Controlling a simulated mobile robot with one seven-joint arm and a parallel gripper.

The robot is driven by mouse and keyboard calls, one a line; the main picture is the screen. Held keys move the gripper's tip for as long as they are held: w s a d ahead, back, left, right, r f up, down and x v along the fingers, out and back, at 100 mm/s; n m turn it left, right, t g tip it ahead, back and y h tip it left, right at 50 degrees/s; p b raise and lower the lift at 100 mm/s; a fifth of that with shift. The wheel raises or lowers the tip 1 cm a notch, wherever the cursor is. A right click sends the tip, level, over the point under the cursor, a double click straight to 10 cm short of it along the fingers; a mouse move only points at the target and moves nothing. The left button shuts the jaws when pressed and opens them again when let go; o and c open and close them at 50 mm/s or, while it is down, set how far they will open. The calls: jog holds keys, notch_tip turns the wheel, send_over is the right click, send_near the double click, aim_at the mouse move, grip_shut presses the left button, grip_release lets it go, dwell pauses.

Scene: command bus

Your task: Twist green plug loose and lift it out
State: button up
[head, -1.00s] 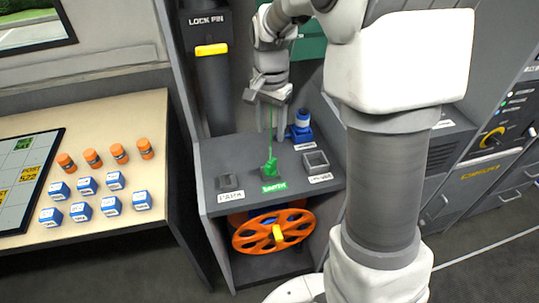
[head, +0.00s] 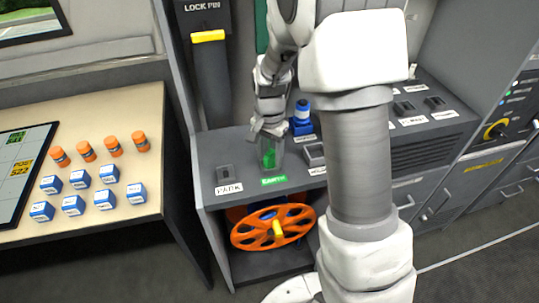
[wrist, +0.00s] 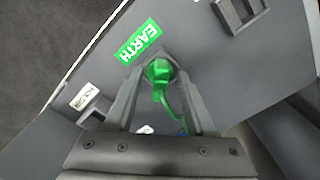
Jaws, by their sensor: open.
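The green plug (head: 268,158) stands at its spot on the grey cabinet top, behind the green EARTH label (head: 273,181). In the wrist view the green plug (wrist: 160,71) lies between my fingers, with a green tail or cable curving back from it toward the palm. My gripper (head: 270,160) has come down over the plug from above, its fingers on either side. The fingers are apart, and the wrist view shows my gripper (wrist: 158,66) open around the plug.
A blue plug (head: 302,118) stands behind to the right. An empty grey socket (head: 315,153) is close on the right, another (head: 224,174) on the left. An orange reel (head: 272,228) sits below. Blue blocks and orange cylinders are on the left table (head: 130,100).

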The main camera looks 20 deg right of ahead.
grip_shut()
jog(key=shift+n, duration=2)
jog(key=shift+n, duration=0.5)
jog(key=n, duration=0.3)
jog(key=shift+p, duration=0.3)
jog(key=shift+n, duration=1)
